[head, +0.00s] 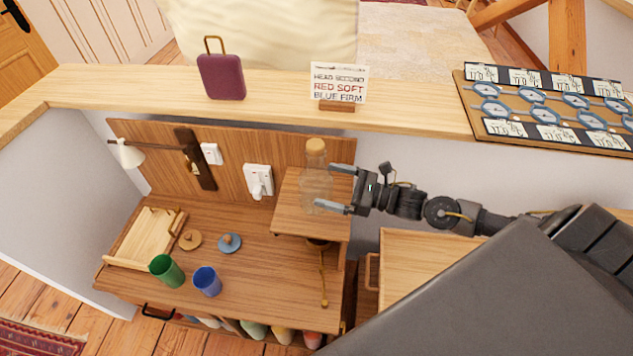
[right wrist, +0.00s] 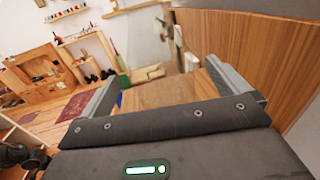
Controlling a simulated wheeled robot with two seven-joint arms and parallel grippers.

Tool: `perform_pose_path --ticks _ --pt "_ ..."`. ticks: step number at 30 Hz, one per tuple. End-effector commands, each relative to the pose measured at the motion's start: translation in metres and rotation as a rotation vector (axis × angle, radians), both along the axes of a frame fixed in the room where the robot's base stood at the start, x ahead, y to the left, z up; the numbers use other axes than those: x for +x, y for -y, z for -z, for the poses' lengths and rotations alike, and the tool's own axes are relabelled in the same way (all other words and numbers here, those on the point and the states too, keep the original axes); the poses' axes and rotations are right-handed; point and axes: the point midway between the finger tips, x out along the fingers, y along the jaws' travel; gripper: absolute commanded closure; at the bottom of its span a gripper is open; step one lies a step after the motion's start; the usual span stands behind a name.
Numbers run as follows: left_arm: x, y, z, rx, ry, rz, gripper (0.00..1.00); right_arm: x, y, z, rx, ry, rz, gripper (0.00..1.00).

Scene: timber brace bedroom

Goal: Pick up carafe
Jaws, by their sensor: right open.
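The carafe (head: 316,184) is clear glass with a cork stopper. It stands upright on the small raised wooden shelf (head: 290,218) at the right of the desk in the head view. My right gripper (head: 336,188) comes in from the right, open, with its two fingers pointing at the carafe. The fingertips are at the carafe's right side, and I cannot tell whether they touch it. In the right wrist view the open fingers (right wrist: 165,85) show, with nothing clearly held between them; the glass is hard to make out there. My left gripper is not in view.
A green cup (head: 166,270), a blue cup (head: 207,281), two round lids and a wooden tray (head: 142,238) are on the desk. A ledge (head: 270,107) above bears a maroon case (head: 222,77) and a sign (head: 338,83). A wooden back panel rises behind the carafe.

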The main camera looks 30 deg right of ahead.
Motion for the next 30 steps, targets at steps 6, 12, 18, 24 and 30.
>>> perform_pose_path --ticks 6,12,18,24,30 --pt "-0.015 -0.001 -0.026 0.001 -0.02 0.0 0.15 0.025 -0.024 -0.006 0.004 0.001 0.001 0.0" --pt "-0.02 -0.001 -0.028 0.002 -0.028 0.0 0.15 0.033 -0.032 -0.002 0.001 0.001 0.0 0.0" --pt "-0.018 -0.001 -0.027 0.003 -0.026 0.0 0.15 0.032 -0.032 -0.001 0.001 0.001 -0.001 0.03" --pt "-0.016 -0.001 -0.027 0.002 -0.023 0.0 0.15 0.032 -0.032 -0.001 0.001 0.001 -0.001 0.29" --pt "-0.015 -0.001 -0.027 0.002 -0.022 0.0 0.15 0.032 -0.032 -0.001 0.001 0.001 -0.001 0.55"
